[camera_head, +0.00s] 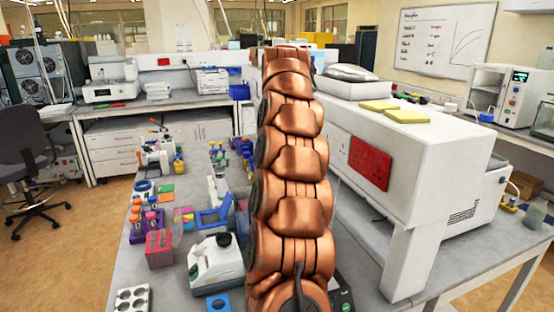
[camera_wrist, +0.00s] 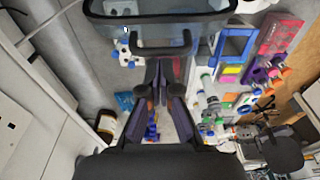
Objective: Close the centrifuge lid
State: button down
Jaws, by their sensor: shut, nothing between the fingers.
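A dark-framed, see-through lid (camera_wrist: 160,16) with a bar handle (camera_wrist: 150,51) fills the top of the wrist view. It looks like the centrifuge lid, but its angle is hard to tell. My gripper (camera_wrist: 164,66) is shut and empty, its fingertips close to the handle; I cannot tell whether they touch. In the head view my copper arm hides the gripper and most of the bench there. A dark panel with a green mark (camera_head: 341,292) peeks out at the arm's lower right, perhaps part of the centrifuge.
A white bench device (camera_head: 216,262), a blue open rack (camera_head: 212,221) and a pink tube rack (camera_head: 159,250) stand left of my arm. Tubes and small bottles crowd the bench's left side.

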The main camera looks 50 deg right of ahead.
jog(key=shift+f+p, duration=0.35)
jog(key=shift+f, duration=0.35)
jog(key=shift+s+a+r+p, duration=0.15)
jog(key=shift+s+a+p, duration=0.3)
jog(key=shift+s, duration=0.4)
jog(key=shift+s+a+r+p, duration=0.15)
jog(key=shift+s+a+p, duration=0.25)
jog(key=shift+s, duration=0.4)
jog(key=shift+s+a+f+b, duration=0.1)
jog(key=shift+a+b, duration=0.05)
jog(key=shift+b, duration=0.3)
